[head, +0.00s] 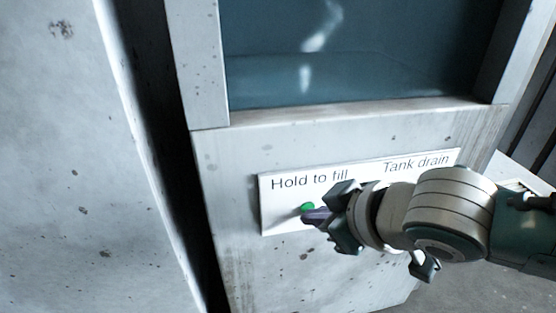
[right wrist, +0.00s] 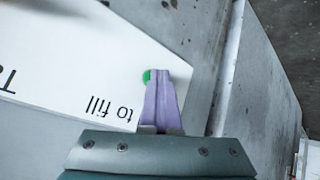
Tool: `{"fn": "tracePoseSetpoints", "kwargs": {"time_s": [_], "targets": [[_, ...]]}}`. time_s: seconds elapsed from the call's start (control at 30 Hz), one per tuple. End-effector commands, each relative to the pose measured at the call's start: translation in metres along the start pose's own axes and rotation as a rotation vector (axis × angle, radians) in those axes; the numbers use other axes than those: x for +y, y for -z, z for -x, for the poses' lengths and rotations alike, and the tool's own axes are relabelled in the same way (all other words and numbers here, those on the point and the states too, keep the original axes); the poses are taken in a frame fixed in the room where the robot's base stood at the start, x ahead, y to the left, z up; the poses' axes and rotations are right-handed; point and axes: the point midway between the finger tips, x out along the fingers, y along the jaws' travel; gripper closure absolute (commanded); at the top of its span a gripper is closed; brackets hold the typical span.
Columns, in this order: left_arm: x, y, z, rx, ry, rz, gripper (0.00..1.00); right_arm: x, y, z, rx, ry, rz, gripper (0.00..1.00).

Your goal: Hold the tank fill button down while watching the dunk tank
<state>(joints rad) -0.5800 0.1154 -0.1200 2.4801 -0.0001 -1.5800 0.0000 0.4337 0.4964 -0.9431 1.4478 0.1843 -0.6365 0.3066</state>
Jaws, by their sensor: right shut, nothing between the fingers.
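The green fill button (head: 307,207) sits on a white panel (head: 283,215) below the words "Hold to fill". My right gripper (head: 309,214) is shut with nothing between its purple fingers, and its tips are at the button. In the right wrist view the right gripper (right wrist: 160,75) covers most of the green button (right wrist: 147,76); only its left edge shows. I cannot tell whether the button is pressed in. The dunk tank's window (head: 350,75) shows dark blue-green behind a grey frame. My left gripper is out of view.
"Tank drain" is written on the right of the same panel; my right arm hides the area under it. A spotted grey wall (head: 70,160) stands at the left, with a dark gap between it and the tank housing. Grey floor shows at the lower right.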

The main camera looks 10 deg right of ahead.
Motion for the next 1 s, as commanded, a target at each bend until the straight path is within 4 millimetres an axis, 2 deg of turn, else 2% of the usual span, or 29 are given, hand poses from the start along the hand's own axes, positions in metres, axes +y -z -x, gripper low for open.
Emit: {"fn": "tracePoseSetpoints", "kwargs": {"time_s": [0.8,1.0], "targets": [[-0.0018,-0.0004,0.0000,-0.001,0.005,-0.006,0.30,0.0005,0.0006,0.0001,0.001,-0.001,0.000,1.00],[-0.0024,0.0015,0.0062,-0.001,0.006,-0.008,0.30,-0.0020,-0.0007,0.0048,0.000,0.000,-0.001,1.00]]}}
